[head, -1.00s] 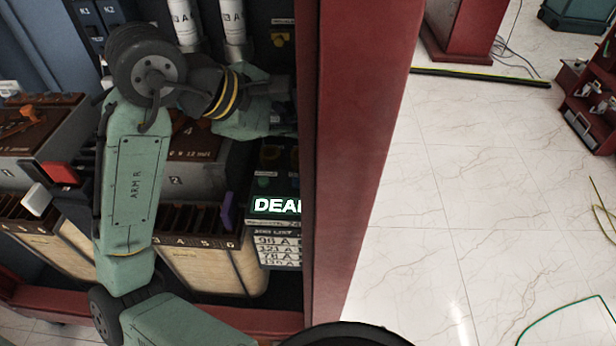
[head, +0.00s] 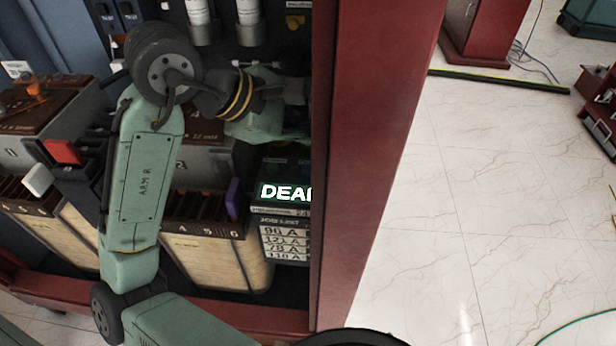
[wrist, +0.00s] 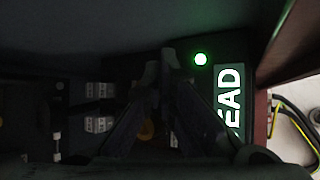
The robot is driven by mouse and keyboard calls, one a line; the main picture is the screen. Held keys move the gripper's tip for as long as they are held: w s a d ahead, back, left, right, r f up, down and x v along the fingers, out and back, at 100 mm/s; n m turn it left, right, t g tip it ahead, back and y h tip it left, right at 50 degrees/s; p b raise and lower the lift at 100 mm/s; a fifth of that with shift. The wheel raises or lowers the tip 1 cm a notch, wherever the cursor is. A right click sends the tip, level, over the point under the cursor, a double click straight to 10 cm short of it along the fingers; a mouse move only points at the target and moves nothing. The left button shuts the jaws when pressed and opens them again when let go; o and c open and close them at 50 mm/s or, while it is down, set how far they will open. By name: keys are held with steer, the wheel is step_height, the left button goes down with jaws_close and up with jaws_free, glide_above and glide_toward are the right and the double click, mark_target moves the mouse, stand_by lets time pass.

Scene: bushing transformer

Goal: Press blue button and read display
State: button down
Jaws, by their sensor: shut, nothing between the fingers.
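The display (head: 286,193) is lit with white letters on dark green. I cannot make out a blue button in either view. My gripper (wrist: 165,62) is shut and empty, its dark fingers close to the panel beside the display. In the head view the post and my arm hide the fingertips.
The red post (head: 370,150) stands just right of the display and my wrist. A list of ampere values (head: 286,242) is under the display. Wooden-sided boxes (head: 215,255) stand left of it.

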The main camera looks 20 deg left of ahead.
mark_target(310, 172)
step_height(310, 172, down, 3)
steer(key=shift+f+b, duration=0.1)
steer(key=shift+b, duration=0.7)
steer(key=shift+f+b, duration=0.35)
steer(key=shift+f, duration=0.4)
steer(key=shift+f, duration=0.15)
steer(key=shift+f, duration=0.25)
steer(key=shift+f, duration=0.45)
stand_by(0.8)
steer(key=shift+r, duration=0.15)
steer(key=shift+r+p, duration=0.75)
steer(key=shift+p, duration=0.3)
steer(key=shift+r, duration=0.1)
